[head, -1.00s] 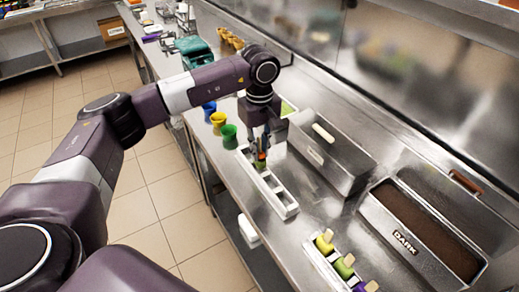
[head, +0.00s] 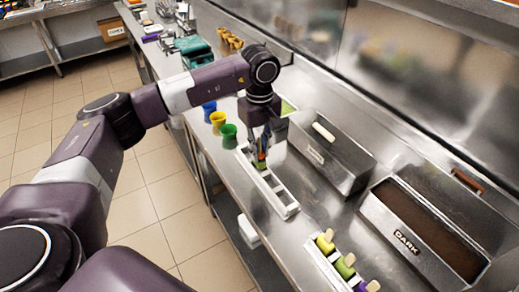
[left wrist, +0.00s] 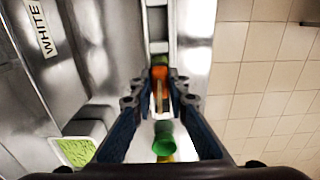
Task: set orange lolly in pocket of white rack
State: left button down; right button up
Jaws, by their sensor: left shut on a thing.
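The white rack (head: 281,207) is a long, narrow holder with open pockets, lying along the counter. My left gripper (head: 262,160) points down over its far end. In the left wrist view the left gripper (left wrist: 160,103) is shut on the stick of the orange lolly (left wrist: 160,73). The lolly is in line with the end pocket of the white rack (left wrist: 158,47). The fingers hide much of the lolly in the head view, and I cannot tell how deep it sits in the pocket. My right gripper is not in view.
Green (head: 229,136), yellow (head: 218,121) and blue (head: 209,107) cups stand beside the rack's far end. A second white rack (head: 318,256) holds yellow, green and purple lollies. Steel bins, one labelled DARK (head: 407,243), line the back. The floor is at the left.

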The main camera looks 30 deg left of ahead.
aim_at(259, 139)
pick_arm(q)
jog(key=shift+f+b, duration=0.8)
jog(key=shift+f, duration=0.3)
jog(key=shift+f+b, duration=0.75)
jog(key=shift+b, duration=0.1)
dwell(1.0)
dwell(0.4)
jog(key=c, duration=1.8)
grip_release()
jog(key=shift+r, duration=0.1)
notch_tip(259, 139, up, 12)
jog(key=shift+f, duration=0.1)
